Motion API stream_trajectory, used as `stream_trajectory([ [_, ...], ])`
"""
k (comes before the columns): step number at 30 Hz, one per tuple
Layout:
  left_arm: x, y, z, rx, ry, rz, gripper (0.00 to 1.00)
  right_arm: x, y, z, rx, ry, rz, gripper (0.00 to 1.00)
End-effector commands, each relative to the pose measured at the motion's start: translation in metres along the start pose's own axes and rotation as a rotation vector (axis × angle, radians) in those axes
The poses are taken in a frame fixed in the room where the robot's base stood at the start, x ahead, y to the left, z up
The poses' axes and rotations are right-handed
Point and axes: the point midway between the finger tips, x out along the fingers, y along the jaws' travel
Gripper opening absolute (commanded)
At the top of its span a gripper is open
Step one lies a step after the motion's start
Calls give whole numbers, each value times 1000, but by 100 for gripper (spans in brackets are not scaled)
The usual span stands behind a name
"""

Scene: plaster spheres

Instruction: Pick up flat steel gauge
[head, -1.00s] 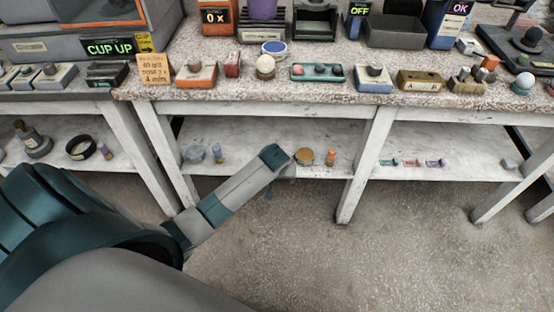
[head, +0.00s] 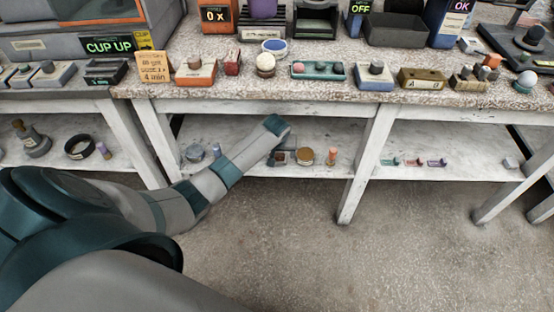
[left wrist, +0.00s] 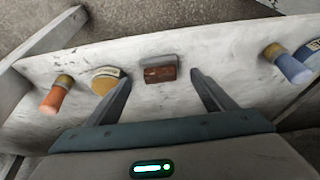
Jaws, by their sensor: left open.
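A small grey block with a rusty-brown face (left wrist: 160,70) lies on the lower white shelf; it is the only piece here that could be the flat steel gauge, but I cannot be sure. In the head view a dark grey shape (head: 291,157) shows at this spot, partly hidden by my arm. My left gripper (left wrist: 162,78) is open, its two fingers pointing at the shelf with the block between their tips in the picture. I see no contact. In the head view its jaws are mostly hidden beyond my wrist.
A round tan-topped tin (head: 305,156) and an orange bottle (head: 331,157) stand close to the block on one side. A blue bottle (left wrist: 288,63) stands on the other. The benchtop (head: 215,98) overhangs the shelf (head: 350,135); a white leg (head: 363,165) stands to the right.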

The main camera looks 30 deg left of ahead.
Motion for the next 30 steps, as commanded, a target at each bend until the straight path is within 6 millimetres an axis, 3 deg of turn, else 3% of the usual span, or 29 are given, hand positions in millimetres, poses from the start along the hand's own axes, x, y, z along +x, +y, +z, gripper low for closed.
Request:
stream_trajectory([
  [12, 7, 0, -7, -2, -1, -1, 77, 3, 1, -2, 0, 0, 1, 31],
  [22, 47, 0, -6, -1, -1, -1, 77, -35, 0, -9, -1, 14, 3, 31],
  [30, 53, 0, -7, 0, 0, 0, 77, -43, 0, -9, 0, 12, 4, 31],
])
